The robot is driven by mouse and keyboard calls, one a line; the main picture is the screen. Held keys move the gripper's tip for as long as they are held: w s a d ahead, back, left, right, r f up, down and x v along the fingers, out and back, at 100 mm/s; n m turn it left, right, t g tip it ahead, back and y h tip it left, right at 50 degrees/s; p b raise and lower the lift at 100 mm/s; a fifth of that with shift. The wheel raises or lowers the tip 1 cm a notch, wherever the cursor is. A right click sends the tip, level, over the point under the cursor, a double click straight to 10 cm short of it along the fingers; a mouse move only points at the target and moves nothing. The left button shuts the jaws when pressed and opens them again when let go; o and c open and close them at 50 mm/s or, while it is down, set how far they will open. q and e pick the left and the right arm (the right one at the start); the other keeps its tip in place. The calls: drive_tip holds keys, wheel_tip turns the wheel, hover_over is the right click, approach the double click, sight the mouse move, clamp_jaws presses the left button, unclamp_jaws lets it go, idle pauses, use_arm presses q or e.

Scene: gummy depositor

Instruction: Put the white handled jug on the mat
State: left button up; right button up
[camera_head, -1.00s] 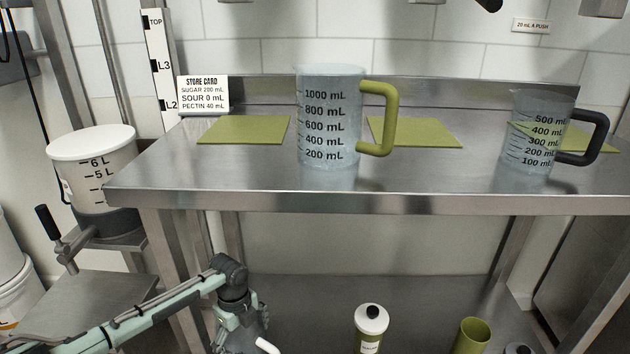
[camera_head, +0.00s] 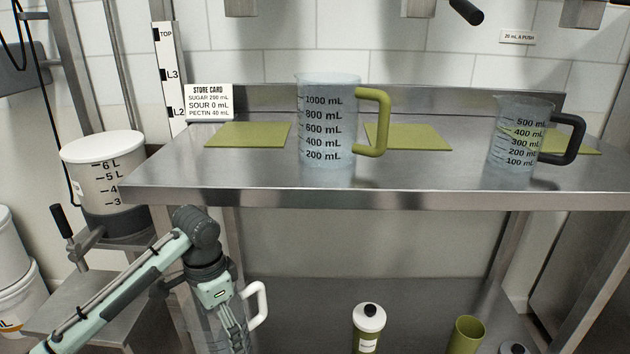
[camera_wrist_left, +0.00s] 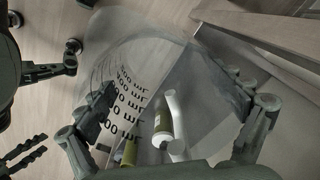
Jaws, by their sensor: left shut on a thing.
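My left gripper (camera_head: 236,338) is shut on the white handled jug, below the front edge of the steel table. The jug's white handle (camera_head: 262,306) stands out to the right of the gripper; most of its clear body is hidden or cut off in the head view. In the left wrist view the clear jug (camera_wrist_left: 135,65) with black markings lies between the fingers (camera_wrist_left: 175,105). Olive mats lie on the table: a left mat (camera_head: 248,134), a middle mat (camera_head: 415,137) and a right mat (camera_head: 578,144).
A large jug with an olive handle (camera_head: 328,120) stands between the left and middle mats. A smaller dark-handled jug (camera_head: 515,135) stands before the right mat. A store card (camera_head: 209,102) stands behind the left mat. A bottle (camera_head: 369,325) and an olive cup (camera_head: 467,335) are below.

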use_arm(q)
drive_tip(key=s+r+n, duration=0.3)
drive_tip(key=r+n, duration=0.6)
drive_tip(key=r, duration=0.1)
drive_tip(key=shift+a+r+n, duration=0.4)
use_arm(e)
drive_tip(key=shift+s, duration=0.15)
use_arm(q)
drive_tip(key=shift+s+d+r+p, duration=0.1)
drive_tip(key=shift+s+r+p, duration=0.05)
drive_tip(key=shift+r+p, duration=1.15)
use_arm(e)
wheel_tip(320, 180, down, 6)
drive_tip(key=shift+w+a+g, duration=0.15)
drive_tip(key=shift+w+g, duration=0.15)
drive_tip(key=shift+w, duration=0.15)
use_arm(q)
drive_tip(key=shift+f, duration=0.1)
drive_tip(key=shift+d, duration=0.1)
